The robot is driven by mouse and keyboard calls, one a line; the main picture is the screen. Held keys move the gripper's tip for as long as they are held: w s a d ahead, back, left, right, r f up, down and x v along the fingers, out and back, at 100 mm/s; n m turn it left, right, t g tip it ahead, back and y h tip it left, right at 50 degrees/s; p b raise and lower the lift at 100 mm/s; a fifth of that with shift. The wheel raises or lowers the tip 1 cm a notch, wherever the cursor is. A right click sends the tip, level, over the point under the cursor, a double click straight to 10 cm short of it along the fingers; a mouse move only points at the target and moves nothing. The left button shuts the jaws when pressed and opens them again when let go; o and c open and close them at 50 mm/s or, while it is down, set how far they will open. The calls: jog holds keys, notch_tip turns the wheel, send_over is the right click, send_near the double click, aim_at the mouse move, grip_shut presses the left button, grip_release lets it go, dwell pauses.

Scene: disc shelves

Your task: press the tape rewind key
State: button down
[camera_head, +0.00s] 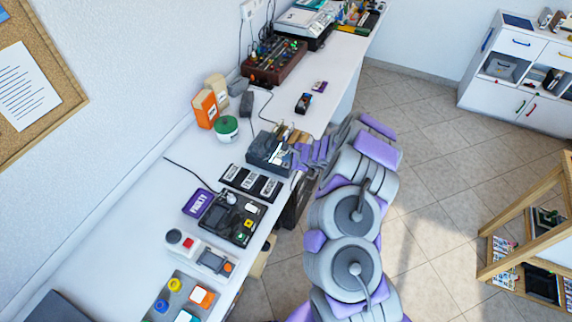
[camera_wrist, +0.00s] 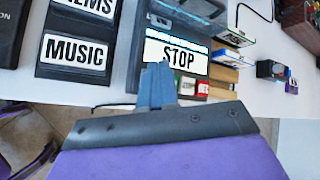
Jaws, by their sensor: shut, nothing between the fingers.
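A dark tape recorder (camera_head: 268,151) stands on the white counter, with tan and brown upright pieces on its far side. In the wrist view a dark device with a large white STOP label (camera_wrist: 182,59) lies just beyond my fingertips. A red REC key (camera_wrist: 203,88) and a green key (camera_wrist: 187,88) show at its near edge, right of my fingers. I cannot make out a key marked rewind; my fingers hide part of that edge. My gripper (camera_wrist: 158,72) is shut and empty, its tips overlapping the STOP label's lower left. I cannot tell whether it touches anything.
A black rack of labelled cards, one reading MUSIC (camera_wrist: 75,51), lies left of the recorder. A black device with a yellow key (camera_head: 234,215) and a green-lidded tub (camera_head: 227,126) are nearby.

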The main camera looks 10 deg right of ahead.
jog(key=shift+f+b, duration=0.75)
jog(key=shift+b, duration=0.15)
dwell(0.8)
jog(key=shift+r, duration=0.1)
jog(key=shift+r+p, duration=0.35)
jog(key=shift+r, duration=0.4)
jog(key=shift+r+p, duration=1.45)
jog(key=shift+r, duration=1.1)
